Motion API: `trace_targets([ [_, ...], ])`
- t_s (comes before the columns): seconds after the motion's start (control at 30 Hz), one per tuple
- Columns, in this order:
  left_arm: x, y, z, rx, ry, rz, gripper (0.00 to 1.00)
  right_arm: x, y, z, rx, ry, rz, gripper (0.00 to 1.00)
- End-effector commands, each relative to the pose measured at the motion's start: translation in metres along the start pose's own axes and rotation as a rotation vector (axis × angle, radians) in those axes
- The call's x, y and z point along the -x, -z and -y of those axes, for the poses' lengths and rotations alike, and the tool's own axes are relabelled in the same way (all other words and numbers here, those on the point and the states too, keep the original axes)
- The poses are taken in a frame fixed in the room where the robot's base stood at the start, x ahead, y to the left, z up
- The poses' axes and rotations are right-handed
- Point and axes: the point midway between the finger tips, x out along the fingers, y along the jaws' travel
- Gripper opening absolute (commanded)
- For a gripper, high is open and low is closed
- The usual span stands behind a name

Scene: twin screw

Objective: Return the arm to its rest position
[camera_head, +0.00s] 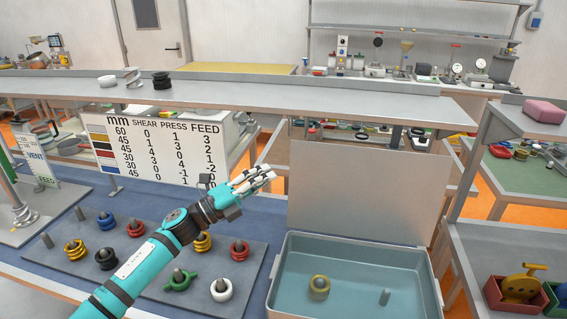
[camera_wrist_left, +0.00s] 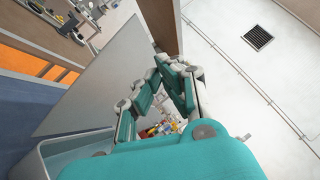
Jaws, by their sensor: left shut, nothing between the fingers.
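My left arm comes in from the bottom left of the head view, teal with black joints. Its left gripper (camera_head: 268,173) is shut and empty, raised above the blue table beside the sign and left of the grey upright panel. In the left wrist view the left gripper (camera_wrist_left: 160,62) shows its teal and white fingers drawn together at the tips, with nothing between them. My right gripper is in neither view.
Below lies a peg board (camera_head: 65,255) with coloured rings on pegs. A blue-grey bin (camera_head: 410,284) holds a yellowish ring (camera_head: 319,287) and a grey peg (camera_head: 384,297). A sign (camera_head: 150,145) and a grey panel (camera_head: 360,190) stand behind. A long shelf (camera_head: 230,95) crosses the back.

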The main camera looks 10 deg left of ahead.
Motion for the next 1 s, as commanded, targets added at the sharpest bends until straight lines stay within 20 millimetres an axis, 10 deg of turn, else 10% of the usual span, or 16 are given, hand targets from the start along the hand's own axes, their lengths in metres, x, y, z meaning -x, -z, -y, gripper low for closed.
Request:
trace_targets([
  [0.37,0.05,0.043,-0.064,0.552,-0.146,0.494,0.0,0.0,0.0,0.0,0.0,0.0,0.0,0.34],
  [0.67,0.188,0.146,-0.13,1.185,-0.477,1.094,0.0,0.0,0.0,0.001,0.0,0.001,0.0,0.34],
  [1.0,0.296,0.253,-0.121,1.522,-0.79,1.491,0.0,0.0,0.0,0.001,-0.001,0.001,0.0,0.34],
])
